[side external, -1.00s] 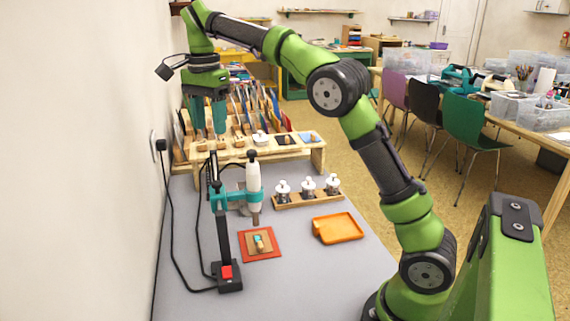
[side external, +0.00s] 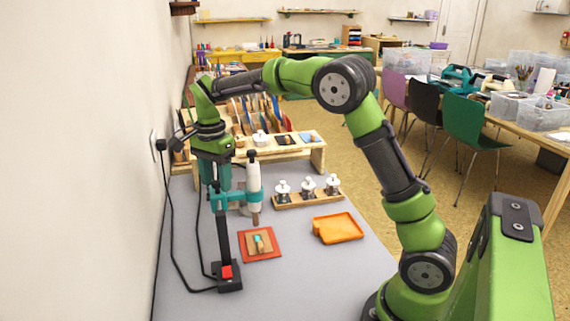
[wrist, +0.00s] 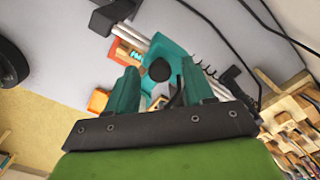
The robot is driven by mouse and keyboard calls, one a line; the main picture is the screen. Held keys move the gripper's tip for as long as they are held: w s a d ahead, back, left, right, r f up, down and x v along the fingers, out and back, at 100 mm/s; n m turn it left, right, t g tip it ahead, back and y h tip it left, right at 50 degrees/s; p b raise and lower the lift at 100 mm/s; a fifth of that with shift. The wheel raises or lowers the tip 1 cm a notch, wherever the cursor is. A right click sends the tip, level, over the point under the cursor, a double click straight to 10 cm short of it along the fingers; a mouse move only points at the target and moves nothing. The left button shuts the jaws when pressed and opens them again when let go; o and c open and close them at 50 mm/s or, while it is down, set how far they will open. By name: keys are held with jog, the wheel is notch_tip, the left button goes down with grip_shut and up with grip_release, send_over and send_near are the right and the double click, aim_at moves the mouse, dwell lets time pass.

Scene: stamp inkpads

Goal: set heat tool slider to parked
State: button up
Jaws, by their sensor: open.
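The heat tool (side external: 254,182) is a white upright barrel with a black cap, held by a teal clamp (side external: 233,200) on a dark post (side external: 223,238). The post rises from a black base (side external: 231,284) with a red switch (side external: 227,272). My gripper (side external: 216,186) is low beside the barrel, around the top of the post, and hides it. In the wrist view my gripper (wrist: 160,72) is open, with a round black knob (wrist: 159,69) between its teal fingers. I cannot tell whether the fingers touch it. No slider marking is readable.
A red mat (side external: 271,256) with a small block lies in front. An orange tray (side external: 338,228) and a wooden rack (side external: 295,202) of white-topped bottles stand to the right. A wooden shelf (side external: 290,152) is behind. The wall and black cables (side external: 171,240) are close on the left.

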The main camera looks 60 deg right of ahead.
grip_shut()
dwell(0.3)
jog(key=w+d, duration=0.9)
jog(key=shift+r, duration=0.1)
jog(key=shift+w+d, duration=0.1)
grip_release()
dwell(0.5)
